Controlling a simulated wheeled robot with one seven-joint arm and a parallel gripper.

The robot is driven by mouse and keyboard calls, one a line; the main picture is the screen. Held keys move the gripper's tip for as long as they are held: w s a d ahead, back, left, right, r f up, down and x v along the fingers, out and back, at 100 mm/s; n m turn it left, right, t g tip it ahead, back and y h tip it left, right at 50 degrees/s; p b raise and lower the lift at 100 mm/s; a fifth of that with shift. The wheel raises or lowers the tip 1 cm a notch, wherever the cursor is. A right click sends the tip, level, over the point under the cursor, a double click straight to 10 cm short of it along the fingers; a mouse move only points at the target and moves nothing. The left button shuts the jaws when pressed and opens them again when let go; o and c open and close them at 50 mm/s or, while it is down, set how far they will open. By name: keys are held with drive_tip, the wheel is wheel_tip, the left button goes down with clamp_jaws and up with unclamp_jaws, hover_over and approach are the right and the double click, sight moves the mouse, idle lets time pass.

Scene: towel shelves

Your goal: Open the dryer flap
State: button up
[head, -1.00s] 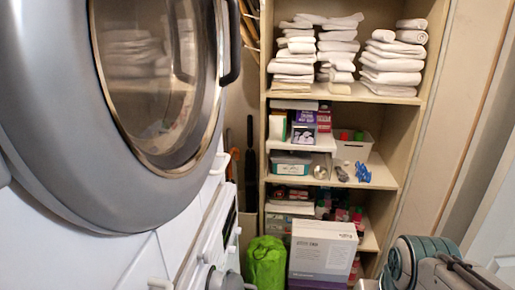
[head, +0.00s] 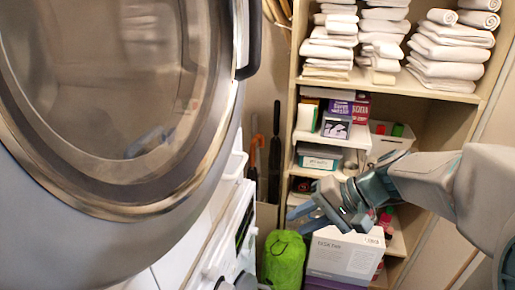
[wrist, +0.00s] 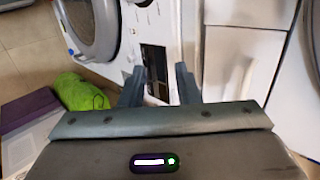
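The dryer flap (head: 190,185) is a large round grey door with a glass window, filling the left of the head view. It looks shut. Its dark handle (head: 251,40) is on the right rim, near the top. My gripper (head: 300,218) is in front of the shelves, to the right of and lower than the handle, touching nothing I can make out. In the wrist view my gripper (wrist: 160,84) shows two fingers apart with nothing between them. The handle cannot be made out in the wrist view.
The shelf unit (head: 400,82) with stacked white towels (head: 450,50) stands behind my arm. A box (head: 345,255) and a green bag (head: 284,260) are on the floor below. A white machine with a dark panel (wrist: 155,70) stands under the dryer.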

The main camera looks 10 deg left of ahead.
sight(240, 164)
drive_tip(key=w+a+r+t+y, duration=0.1)
drive_tip(key=w+a+r+y, duration=0.2)
drive_tip(key=w+r+y, duration=0.5)
drive_tip(key=a+f+p, duration=0.1)
drive_tip(key=a, duration=0.3)
drive_tip(key=w+a+f+h+p, duration=0.1)
drive_tip(key=a, duration=0.3)
drive_tip(key=w+a+f+h+p, duration=0.1)
drive_tip(key=a, duration=0.4)
drive_tip(key=shift+a+f+t+p, duration=0.1)
drive_tip(key=shift+f+t+p, duration=0.2)
drive_tip(key=shift+f+p, duration=0.05)
clamp_jaws()
